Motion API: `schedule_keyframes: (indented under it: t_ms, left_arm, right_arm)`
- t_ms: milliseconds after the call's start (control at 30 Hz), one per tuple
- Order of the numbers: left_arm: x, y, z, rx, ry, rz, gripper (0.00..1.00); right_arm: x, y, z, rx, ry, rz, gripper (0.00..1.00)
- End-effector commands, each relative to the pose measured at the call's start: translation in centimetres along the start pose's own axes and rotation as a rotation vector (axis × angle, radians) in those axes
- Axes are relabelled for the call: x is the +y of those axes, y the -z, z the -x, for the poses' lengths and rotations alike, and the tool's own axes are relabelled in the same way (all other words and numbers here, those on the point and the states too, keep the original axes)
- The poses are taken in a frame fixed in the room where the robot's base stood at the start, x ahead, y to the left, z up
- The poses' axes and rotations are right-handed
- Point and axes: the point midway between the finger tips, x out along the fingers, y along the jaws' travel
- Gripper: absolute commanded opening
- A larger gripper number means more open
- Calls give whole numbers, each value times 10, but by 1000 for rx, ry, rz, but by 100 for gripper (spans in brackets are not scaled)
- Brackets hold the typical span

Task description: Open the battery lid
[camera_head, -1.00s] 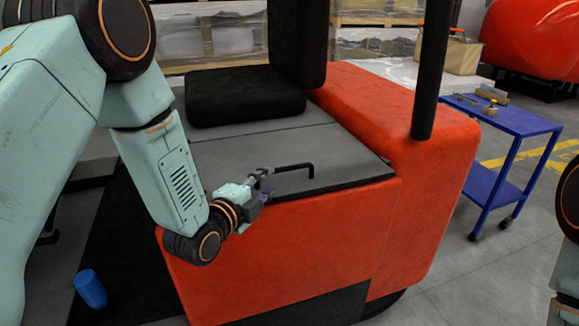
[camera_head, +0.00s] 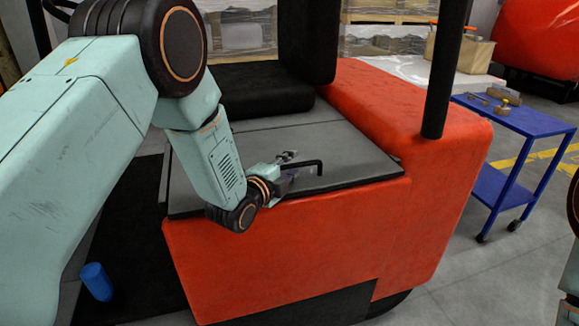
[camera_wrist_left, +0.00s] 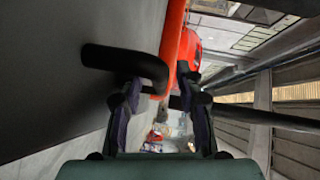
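The battery lid (camera_head: 355,152) is a flat dark grey panel on top of the orange vehicle body, and it looks shut. A black bent handle (camera_head: 319,163) stands near its front edge. My left gripper (camera_head: 289,166) is at the handle, just left of its upright end. In the left wrist view the handle (camera_wrist_left: 115,62) comes in from the left, and its bent end lies in front of the left finger, near the gap. The two fingers (camera_wrist_left: 160,98) are apart, and contact with the handle cannot be told. My right gripper is out of view.
A black seat (camera_head: 255,90) sits behind the lid, and a black post (camera_head: 447,70) rises at the right. A blue cart (camera_head: 535,122) with small items stands to the right. A blue cylinder (camera_head: 96,282) is on the dark platform at the lower left.

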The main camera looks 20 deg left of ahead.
Motion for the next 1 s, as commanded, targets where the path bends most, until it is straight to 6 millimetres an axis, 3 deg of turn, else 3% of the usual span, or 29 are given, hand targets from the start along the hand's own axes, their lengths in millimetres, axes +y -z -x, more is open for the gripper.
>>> schedule_keyframes:
  t_ms: [200, 633, 1000]
  left_arm:
    - [0, 0, -2, 1, 1, 0, 36]
    - [0, 0, -1, 0, 1, 0, 0]
    - [-1, 1, -1, 4, 1, -2, 0]
  right_arm:
    - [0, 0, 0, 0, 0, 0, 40]
    - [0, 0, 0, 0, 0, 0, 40]
    - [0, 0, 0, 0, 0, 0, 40]
